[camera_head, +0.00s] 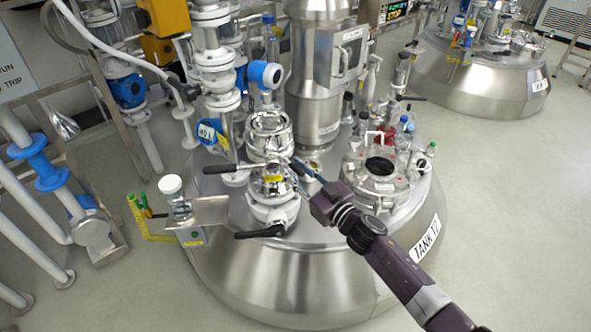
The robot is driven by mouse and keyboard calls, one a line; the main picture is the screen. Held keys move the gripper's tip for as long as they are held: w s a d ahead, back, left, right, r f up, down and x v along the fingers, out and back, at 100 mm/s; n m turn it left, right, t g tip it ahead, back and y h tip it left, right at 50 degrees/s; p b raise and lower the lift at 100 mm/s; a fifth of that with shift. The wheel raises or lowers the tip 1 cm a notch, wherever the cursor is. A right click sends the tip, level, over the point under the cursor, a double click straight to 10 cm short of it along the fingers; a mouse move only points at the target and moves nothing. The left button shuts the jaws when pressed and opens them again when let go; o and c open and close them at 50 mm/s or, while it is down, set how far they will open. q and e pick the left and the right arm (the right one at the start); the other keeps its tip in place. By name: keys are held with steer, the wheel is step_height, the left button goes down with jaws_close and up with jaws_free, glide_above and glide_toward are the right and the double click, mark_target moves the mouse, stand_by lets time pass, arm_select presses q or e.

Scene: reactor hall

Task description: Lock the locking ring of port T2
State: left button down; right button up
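I cannot read a T2 mark or tell for sure which part is the locking ring. My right gripper (297,174) is just right of the port's upper part, its thin fingers apart and pointing at it. I cannot tell whether they touch it. My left gripper is not in view.
The lid of the steel tank (293,280) also carries a round glass-topped port (381,184) with bottles behind it, and a tall steel column (315,75). A bracket (205,212) with a white-capped jar is at left. Open floor lies to the right.

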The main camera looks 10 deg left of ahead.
steer(key=shift+d, duration=0.1)
steer(key=v, duration=1.2)
